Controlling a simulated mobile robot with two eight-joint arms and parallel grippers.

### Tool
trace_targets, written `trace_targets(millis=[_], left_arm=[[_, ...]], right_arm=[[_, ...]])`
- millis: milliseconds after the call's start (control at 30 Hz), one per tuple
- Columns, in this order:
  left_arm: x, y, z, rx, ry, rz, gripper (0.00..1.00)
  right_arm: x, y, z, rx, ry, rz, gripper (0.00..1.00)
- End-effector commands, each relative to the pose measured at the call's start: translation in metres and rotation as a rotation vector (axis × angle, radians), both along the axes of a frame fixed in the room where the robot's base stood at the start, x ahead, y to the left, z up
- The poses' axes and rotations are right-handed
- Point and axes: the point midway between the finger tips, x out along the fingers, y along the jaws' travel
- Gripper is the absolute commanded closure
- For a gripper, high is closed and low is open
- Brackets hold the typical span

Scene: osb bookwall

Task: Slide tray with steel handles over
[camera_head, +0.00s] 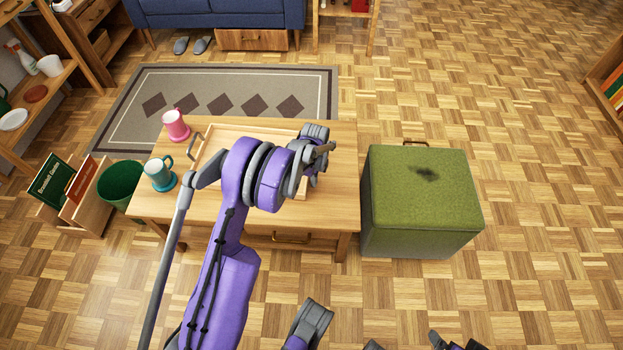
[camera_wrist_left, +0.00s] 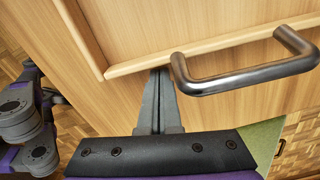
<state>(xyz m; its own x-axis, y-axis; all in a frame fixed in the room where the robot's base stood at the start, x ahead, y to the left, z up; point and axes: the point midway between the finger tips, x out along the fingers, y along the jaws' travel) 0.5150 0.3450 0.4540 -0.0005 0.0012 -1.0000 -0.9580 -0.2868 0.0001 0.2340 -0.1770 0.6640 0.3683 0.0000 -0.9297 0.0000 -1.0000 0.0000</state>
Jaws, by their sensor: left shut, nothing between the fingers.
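The light wooden tray (camera_head: 250,130) lies on the wooden table (camera_head: 345,200), mostly behind my left arm in the head view. One steel handle (camera_head: 195,146) shows at its left end. My left gripper (camera_head: 325,149) is at the tray's right end, shut and empty. In the left wrist view, its fingertips (camera_wrist_left: 162,72) are close to the tray's rim (camera_wrist_left: 210,47), beside one end of the other steel handle (camera_wrist_left: 245,80). The handle is not between the fingers. Whether the fingers touch the rim, I cannot tell. My right gripper (camera_head: 452,341) shows only partly at the bottom edge.
A pink mug (camera_head: 175,126) and a teal mug (camera_head: 160,174) stand on the table, left of the tray. A green pouf (camera_head: 420,195) stands right of the table, with a gap between. A green bin (camera_head: 120,184) and book crate (camera_head: 85,200) are at the left.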

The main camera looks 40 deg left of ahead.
Motion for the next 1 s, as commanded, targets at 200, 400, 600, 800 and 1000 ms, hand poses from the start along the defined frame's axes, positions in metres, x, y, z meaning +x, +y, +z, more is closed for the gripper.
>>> trace_targets(millis=[200,400,600,800,1000], left_arm=[[0.007,-0.028,0.022,0.0,-0.001,0.004,1.0],[0.007,-0.028,0.067,-0.001,-0.001,0.003,1.0],[0.007,-0.028,0.093,-0.001,-0.001,0.003,1.0],[0.007,-0.028,0.101,0.0,0.0,0.003,1.0],[0.006,-0.03,0.104,0.0,-0.003,0.011,1.0]], right_arm=[[-0.001,0.0,0.005,0.0,-0.001,0.0,0.03],[-0.003,0.0,0.019,0.0,-0.005,0.0,0.03],[-0.004,0.0,0.026,0.0,-0.007,0.0,0.03],[-0.004,0.0,0.027,0.0,-0.007,0.0,0.03],[-0.004,0.0,0.027,0.0,-0.007,0.0,0.03]])
